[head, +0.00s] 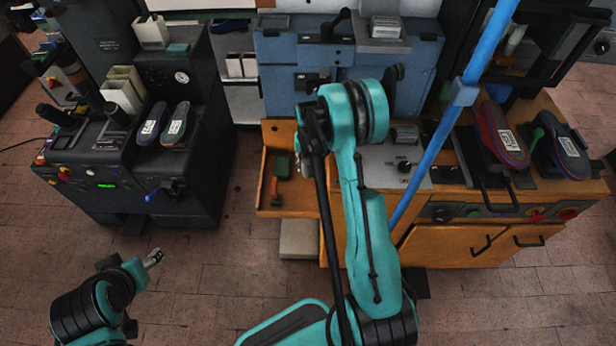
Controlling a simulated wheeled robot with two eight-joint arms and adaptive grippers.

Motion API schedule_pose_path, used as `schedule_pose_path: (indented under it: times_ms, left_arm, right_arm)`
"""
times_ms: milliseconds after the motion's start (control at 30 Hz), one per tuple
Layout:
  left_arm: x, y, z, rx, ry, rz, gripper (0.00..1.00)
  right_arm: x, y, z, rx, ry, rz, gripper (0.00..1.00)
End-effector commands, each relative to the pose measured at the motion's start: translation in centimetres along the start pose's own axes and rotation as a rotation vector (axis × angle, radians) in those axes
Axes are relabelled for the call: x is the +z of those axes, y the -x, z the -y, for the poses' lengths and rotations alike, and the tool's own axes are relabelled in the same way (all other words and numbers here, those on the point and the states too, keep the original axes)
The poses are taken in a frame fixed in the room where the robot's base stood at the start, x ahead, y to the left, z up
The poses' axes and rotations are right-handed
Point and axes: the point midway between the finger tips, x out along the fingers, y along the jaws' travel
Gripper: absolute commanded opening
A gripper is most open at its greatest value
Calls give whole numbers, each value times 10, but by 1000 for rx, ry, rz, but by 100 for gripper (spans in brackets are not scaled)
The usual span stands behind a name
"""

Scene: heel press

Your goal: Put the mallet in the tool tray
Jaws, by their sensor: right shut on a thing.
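The mallet (281,168) has a green head and an orange part below it. It shows over the wooden tool tray (265,208) at the middle of the head view. My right gripper (302,171) is beside the green head, partly hidden behind my own arm. It is shut on the mallet, though the contact is hard to see. I cannot tell whether the mallet touches the tray floor. My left gripper (153,258) is low at the left, over the floor, apart from everything; its finger opening is too small to judge.
A dark machine (160,180) with two shoe soles stands at the left. A blue cabinet (275,55) stands behind the tray. A wooden bench (450,245) with more soles is at the right, and a blue pole (443,125) crosses in front. The floor in front is open.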

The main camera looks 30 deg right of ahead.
Motion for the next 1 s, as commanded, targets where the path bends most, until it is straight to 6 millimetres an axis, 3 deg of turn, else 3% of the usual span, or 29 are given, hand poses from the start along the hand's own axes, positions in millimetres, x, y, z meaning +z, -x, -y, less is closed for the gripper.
schedule_pose_path:
  times_ms: [100, 333, 600, 967, 1000]
  left_arm:
    - [5, -6, 0, 0, 0, 0, 56]
    - [7, -10, 0, 0, 0, 0, 56]
    - [17, -23, 0, 0, 0, 0, 56]
    - [18, -25, 0, 0, 0, 0, 56]
    - [17, -24, 0, 0, 0, 0, 56]
  right_arm:
    - [3, -20, 0, 0, 1, 2, 0]
    - [3, -33, 0, 0, 1, 2, 0]
    - [0, -68, 0, 0, 1, 2, 0]
    - [0, -70, 0, 0, 1, 2, 0]
    - [0, -70, 0, 0, 1, 2, 44]
